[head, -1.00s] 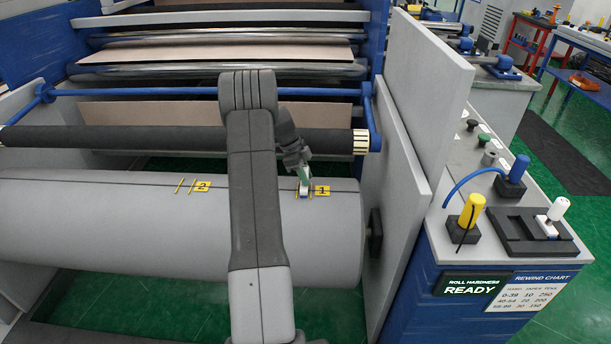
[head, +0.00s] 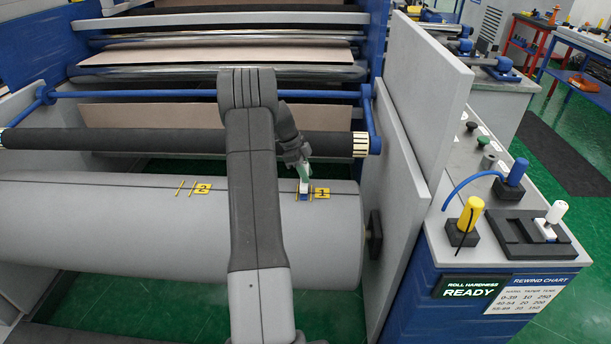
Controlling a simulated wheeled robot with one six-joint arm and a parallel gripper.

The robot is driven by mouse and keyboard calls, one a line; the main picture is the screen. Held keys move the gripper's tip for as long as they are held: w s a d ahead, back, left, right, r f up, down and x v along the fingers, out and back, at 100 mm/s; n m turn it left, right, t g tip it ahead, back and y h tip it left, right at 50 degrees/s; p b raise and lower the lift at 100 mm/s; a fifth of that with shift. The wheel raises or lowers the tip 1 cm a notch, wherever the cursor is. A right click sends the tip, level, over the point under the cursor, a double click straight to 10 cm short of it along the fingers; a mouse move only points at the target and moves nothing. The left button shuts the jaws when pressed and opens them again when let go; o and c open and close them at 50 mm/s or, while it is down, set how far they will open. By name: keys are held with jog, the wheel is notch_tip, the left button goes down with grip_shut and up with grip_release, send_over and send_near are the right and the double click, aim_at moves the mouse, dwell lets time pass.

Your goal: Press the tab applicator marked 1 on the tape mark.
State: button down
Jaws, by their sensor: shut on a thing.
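My gripper (head: 300,164) is at the right part of the large grey roll (head: 130,228), partly hidden by my arm. A second mark, labelled 2 (head: 202,189), lies further left on the roll.
A side console holds a yellow-handled tool (head: 472,212), a blue-handled tool (head: 517,171) and a black tray (head: 511,236) with a white-handled applicator (head: 553,214). A sign (head: 467,287) reads READY. A blue bar (head: 180,93) and a dark roller (head: 100,140) run behind the roll.

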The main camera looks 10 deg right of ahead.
aim_at(305, 163)
jog(key=shift+r+p, duration=0.95)
jog(key=shift+r, duration=1.8)
